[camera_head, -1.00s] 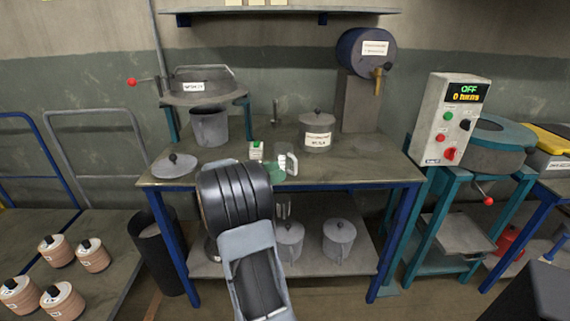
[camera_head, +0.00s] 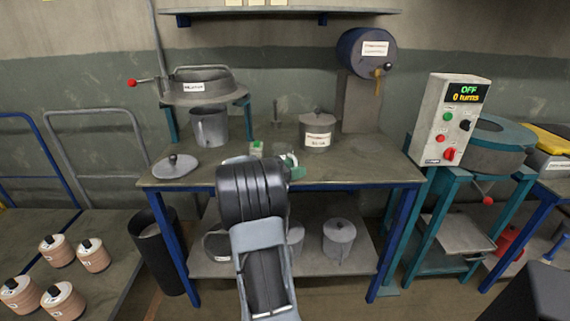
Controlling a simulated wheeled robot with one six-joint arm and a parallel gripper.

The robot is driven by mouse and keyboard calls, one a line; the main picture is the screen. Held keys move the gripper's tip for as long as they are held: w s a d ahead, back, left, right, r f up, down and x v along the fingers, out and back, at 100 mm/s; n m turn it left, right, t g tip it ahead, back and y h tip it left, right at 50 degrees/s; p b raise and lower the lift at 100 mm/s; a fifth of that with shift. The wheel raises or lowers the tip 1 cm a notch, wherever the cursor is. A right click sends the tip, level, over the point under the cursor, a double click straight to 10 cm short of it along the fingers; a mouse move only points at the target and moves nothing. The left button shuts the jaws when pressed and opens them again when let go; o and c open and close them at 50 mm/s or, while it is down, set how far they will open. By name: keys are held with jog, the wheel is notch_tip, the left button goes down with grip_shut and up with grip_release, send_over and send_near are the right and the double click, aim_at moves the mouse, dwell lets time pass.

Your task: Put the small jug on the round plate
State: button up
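A small clear jug with a pale handle (camera_head: 289,159) is at the middle of the workbench, partly covered by my arm. A green piece (camera_head: 298,172) shows just in front of it; I cannot tell whether it belongs to my gripper. A faint flat round plate (camera_head: 369,145) lies on the bench below the blue barrel's tap. My dark arm link reaches up in front of the bench and hides my gripper's fingers. I cannot see whether they touch the jug.
A control box (camera_head: 452,119) stands to the right. The bench's right front is clear.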

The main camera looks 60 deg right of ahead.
grip_shut()
jog(key=shift+r, duration=0.1)
dwell(0.4)
